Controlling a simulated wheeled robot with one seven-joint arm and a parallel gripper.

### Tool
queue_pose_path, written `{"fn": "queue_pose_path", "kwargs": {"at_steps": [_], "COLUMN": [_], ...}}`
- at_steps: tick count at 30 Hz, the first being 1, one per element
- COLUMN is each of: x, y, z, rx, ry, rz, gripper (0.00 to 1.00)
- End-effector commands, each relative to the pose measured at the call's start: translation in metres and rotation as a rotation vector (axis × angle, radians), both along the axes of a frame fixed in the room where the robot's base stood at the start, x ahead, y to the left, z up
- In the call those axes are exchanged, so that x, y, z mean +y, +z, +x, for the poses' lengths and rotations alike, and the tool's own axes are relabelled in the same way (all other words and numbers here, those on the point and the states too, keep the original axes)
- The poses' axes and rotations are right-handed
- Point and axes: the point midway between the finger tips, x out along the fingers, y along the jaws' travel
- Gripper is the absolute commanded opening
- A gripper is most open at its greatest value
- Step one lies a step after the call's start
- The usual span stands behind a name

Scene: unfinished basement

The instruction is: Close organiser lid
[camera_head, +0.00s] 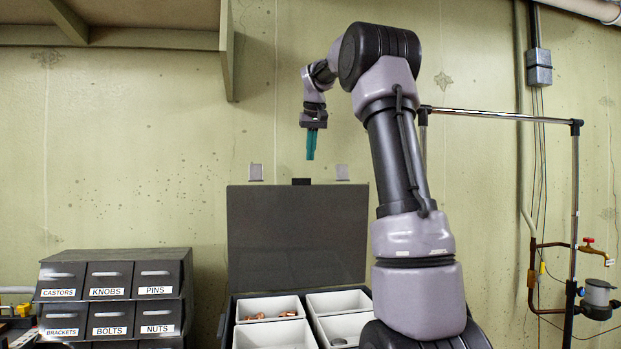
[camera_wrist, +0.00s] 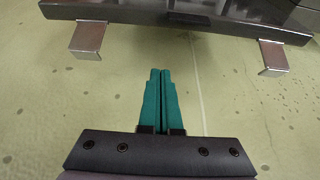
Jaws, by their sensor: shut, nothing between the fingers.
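The organiser has a dark grey lid (camera_head: 297,235) that stands open and upright behind its white trays (camera_head: 268,309). Two metal latches (camera_head: 256,172) and a black handle (camera_head: 301,181) show on the lid's top edge. In the wrist view, the lid's edge (camera_wrist: 130,14) runs across the top, with one latch (camera_wrist: 88,40) at the left and the other (camera_wrist: 272,58) at the right. My gripper (camera_head: 310,158) has teal fingers that point down, above the lid's top edge and apart from it. The fingers (camera_wrist: 160,74) are together and hold nothing.
A black drawer cabinet (camera_head: 115,256) with labelled drawers stands at the left. A wooden shelf (camera_head: 120,35) hangs at the upper left. A metal rail (camera_head: 500,115) and pipes stand at the right. The green wall (camera_head: 130,160) is behind.

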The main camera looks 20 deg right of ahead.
Motion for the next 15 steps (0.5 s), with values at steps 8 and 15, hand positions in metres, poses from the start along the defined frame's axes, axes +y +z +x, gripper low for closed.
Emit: {"fn": "queue_pose_path", "kwargs": {"at_steps": [8, 15], "x": [-0.003, -0.008], "y": [-0.034, -0.082], "z": [0.015, 0.036], "rx": [0.004, 0.003], "ry": [0.0, 0.0], "rz": [0.001, 0.001], "gripper": [0.0, 0.0]}}
